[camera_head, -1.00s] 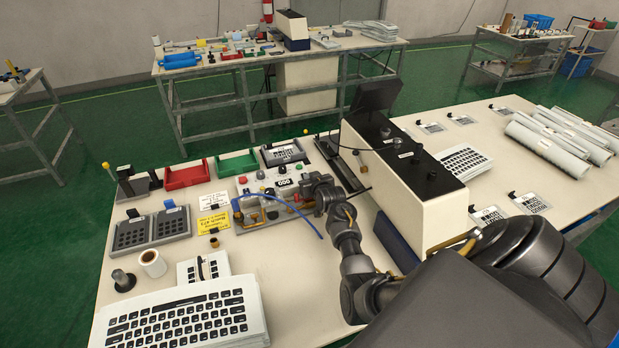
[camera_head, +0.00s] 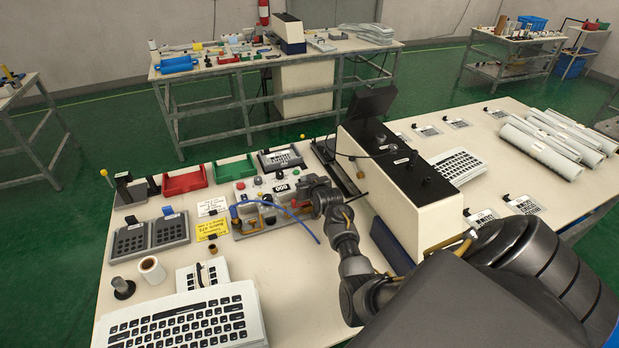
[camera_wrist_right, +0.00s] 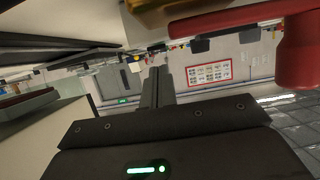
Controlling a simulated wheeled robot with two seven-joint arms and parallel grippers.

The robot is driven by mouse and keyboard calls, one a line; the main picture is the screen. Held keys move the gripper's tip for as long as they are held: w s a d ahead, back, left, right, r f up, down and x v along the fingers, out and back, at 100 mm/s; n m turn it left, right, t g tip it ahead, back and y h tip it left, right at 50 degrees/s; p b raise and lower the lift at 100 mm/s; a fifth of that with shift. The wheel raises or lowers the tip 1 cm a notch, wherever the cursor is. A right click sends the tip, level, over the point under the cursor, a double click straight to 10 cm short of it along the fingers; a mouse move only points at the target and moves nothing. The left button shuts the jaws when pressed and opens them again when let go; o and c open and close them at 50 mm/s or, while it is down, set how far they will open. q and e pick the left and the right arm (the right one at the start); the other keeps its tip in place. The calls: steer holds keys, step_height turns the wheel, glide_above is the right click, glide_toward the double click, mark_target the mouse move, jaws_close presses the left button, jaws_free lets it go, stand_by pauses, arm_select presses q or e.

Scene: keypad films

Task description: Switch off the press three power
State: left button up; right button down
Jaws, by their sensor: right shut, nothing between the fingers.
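A grey control panel (camera_head: 252,219) lies on the near table. It carries a red button (camera_head: 240,185), a green button, a small counter and several knobs. I cannot tell which of its controls is the press three power. My right gripper (camera_head: 300,206) is at the panel's right side, low over it, and hides part of it. In the right wrist view its two dark fingers (camera_wrist_right: 157,88) are together with nothing between them. I cannot tell whether they touch a control. My left gripper is not in view.
A tall white machine with a black top (camera_head: 400,170) stands close right of my right arm. A blue cable (camera_head: 295,225) curves beside the panel. Red (camera_head: 185,181) and green (camera_head: 235,169) bins stand behind it. Keyboards (camera_head: 190,318) lie in front. Bare table shows between the keyboards and my arm.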

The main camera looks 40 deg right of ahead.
steer(key=p+v, duration=0.1)
steer(key=v, duration=1)
steer(key=shift+r, duration=0.5)
steer(key=shift+s, duration=0.1)
